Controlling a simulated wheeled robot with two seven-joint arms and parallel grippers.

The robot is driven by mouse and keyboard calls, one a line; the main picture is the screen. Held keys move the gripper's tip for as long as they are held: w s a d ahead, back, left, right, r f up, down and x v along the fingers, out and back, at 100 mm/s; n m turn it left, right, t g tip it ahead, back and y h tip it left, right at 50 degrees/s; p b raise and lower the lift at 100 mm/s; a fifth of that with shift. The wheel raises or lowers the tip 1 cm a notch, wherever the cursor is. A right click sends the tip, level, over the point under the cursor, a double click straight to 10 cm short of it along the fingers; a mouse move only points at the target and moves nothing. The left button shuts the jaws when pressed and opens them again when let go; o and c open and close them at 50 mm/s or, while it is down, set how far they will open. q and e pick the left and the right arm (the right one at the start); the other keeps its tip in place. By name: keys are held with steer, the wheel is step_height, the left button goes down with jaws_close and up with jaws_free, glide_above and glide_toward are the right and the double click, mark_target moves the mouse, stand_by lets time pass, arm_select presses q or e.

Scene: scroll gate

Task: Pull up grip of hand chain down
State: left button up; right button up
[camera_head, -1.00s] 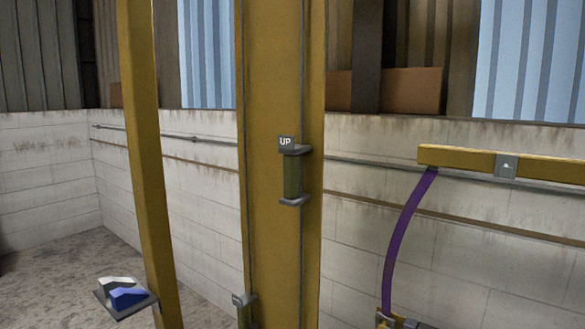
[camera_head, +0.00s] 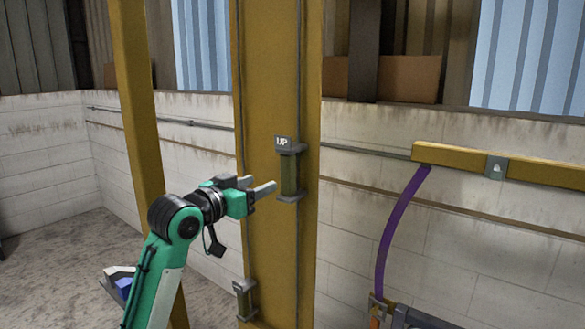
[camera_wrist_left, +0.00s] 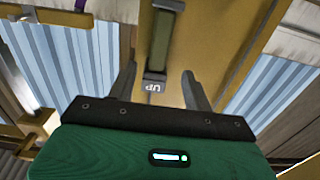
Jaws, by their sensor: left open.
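The up grip (camera_head: 289,175) is an olive-green upright handle between two grey end plates on the yellow column. A small grey "UP" label (camera_head: 283,142) sits at its top. A thin dark line, likely the hand chain (camera_head: 301,70), runs up from it. My left gripper (camera_head: 262,184) is open and empty, just left of the grip, its fingers pointing at it; contact does not show. In the left wrist view the up grip (camera_wrist_left: 162,40) appears upside down, between and beyond the two spread fingers (camera_wrist_left: 158,72). My right gripper is out of view.
A second, lower grip (camera_head: 245,300) is on the column's left side. A thinner yellow post (camera_head: 140,120) stands left of the column. At right are a yellow beam (camera_head: 450,159) and a hanging purple strap (camera_head: 395,230). A block wall is behind.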

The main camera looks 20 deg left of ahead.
mark_target(293, 169)
arm_select(q)
steer(key=p+x, duration=0.5)
steer(key=x, duration=0.7)
steer(key=shift+w+r, duration=0.1)
steer(key=shift+w, duration=0.15)
steer(key=shift+w+d, duration=0.3)
steer(key=shift+w, duration=0.3)
steer(key=shift+c, duration=0.2)
jaws_close()
